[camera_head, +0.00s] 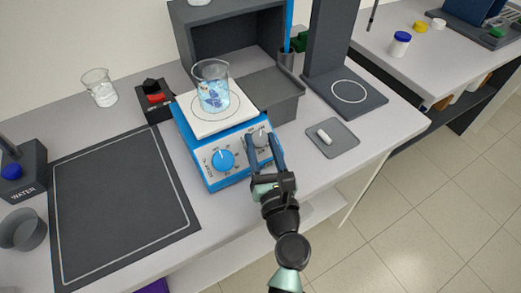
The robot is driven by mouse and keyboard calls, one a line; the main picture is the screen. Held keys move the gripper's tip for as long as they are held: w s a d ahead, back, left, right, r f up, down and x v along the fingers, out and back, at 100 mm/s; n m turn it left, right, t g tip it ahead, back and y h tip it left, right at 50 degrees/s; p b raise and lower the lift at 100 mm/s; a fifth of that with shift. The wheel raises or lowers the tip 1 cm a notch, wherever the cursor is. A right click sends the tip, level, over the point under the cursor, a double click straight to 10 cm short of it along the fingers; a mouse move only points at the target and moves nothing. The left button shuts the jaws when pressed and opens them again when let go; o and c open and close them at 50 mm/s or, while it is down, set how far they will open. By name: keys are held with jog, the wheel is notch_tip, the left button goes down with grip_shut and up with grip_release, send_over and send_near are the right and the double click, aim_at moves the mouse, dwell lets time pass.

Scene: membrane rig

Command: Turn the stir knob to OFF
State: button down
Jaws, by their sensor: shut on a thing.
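A blue stirring hotplate (184,137) with a white top stands at the bench's front edge. Its sloped front has a blue knob (223,160) on the left and a grey knob (260,136) on the right, each with small markings around it. The printing is too small to read, so I cannot tell the stir label or the pointer setting. My gripper (264,141) reaches from the front right, with one finger on each side of the grey knob, shut on it. The fingers partly hide the knob and its markings.
A beaker (212,88) of blue liquid stands on the hotplate's top. A grey bin (272,105) is close to the right, a small tray (332,140) with a white piece beyond it. A dark mat (120,215) lies left. Open floor lies right.

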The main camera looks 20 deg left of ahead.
jog(key=n+y, duration=0.1)
jog(key=n+g+y+b, duration=0.2)
jog(key=shift+w+d+f+n, duration=0.2)
jog(key=shift+w+d+n, duration=0.05)
jog(key=shift+n, duration=0.15)
jog(key=shift+w+r+n+g+y+b, duration=0.1)
jog(key=shift+n+g+y+b, duration=0.25)
jog(key=shift+n+g+y, duration=0.6)
jog(key=shift+r+n+g+y+b, duration=0.1)
jog(key=shift+n+g+y+b, duration=0.3)
jog(key=shift+n+g, duration=0.9)
jog(key=shift+n+y, duration=0.25)
jog(key=shift+n, duration=0.1)
jog(key=shift+c, duration=1.7)
grip_release()
jog(key=v, duration=1.3)
